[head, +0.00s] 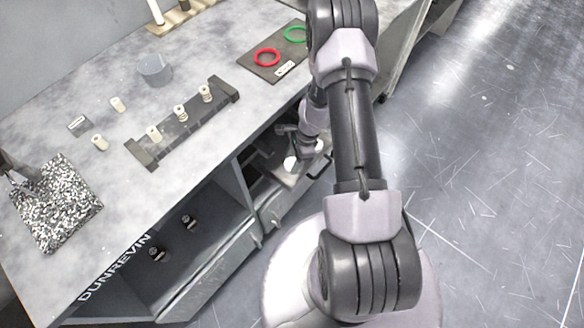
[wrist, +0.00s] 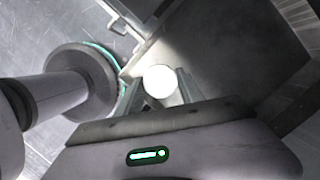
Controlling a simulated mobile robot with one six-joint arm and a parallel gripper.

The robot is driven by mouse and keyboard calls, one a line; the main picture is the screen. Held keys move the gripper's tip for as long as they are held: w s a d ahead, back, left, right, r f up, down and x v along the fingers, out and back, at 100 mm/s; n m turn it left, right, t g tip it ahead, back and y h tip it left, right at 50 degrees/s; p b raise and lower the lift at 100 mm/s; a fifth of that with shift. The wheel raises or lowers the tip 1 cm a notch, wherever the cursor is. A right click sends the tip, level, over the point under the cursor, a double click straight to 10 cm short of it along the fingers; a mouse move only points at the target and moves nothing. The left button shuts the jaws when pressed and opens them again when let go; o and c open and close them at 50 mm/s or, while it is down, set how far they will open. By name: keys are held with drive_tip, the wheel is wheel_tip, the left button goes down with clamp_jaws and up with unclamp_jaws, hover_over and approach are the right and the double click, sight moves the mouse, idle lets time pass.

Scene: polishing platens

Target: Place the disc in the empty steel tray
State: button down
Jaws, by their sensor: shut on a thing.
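A white round disc (wrist: 158,79) is between the fingertips of my gripper (wrist: 159,92) in the wrist view. The gripper is shut on it. In the head view the disc (head: 290,163) shows as a small white spot below my gripper, beside the bench front. It is over or in an open grey drawer-like tray (head: 264,161) under the bench top. I cannot tell whether the disc touches the surface below it. My arm hides part of this area, and I cannot tell for sure which surface is the empty steel tray.
The bench top holds a dark rack (head: 178,128) with white spools, a grey cylinder (head: 155,69), a speckled cloth (head: 56,203) and a dark board (head: 272,62) with red and green rings. Open floor (head: 480,150) lies right.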

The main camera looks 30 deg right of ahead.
wheel_tip(320, 180, down, 6)
drive_tip(key=b, duration=0.3)
drive_tip(key=shift+w+b, duration=0.15)
drive_tip(key=shift+b, duration=0.25)
drive_tip(key=shift+r, duration=0.35)
drive_tip(key=shift+f, duration=0.15)
drive_tip(key=c, duration=1)
unclamp_jaws()
drive_tip(key=shift+c, duration=0.2)
drive_tip(key=w+p+v, duration=0.1)
drive_tip(key=p+v, duration=0.5)
drive_tip(key=v, duration=0.6)
drive_tip(key=shift+s+r, duration=0.25)
drive_tip(key=shift+s, duration=0.2)
drive_tip(key=shift+a, duration=0.1)
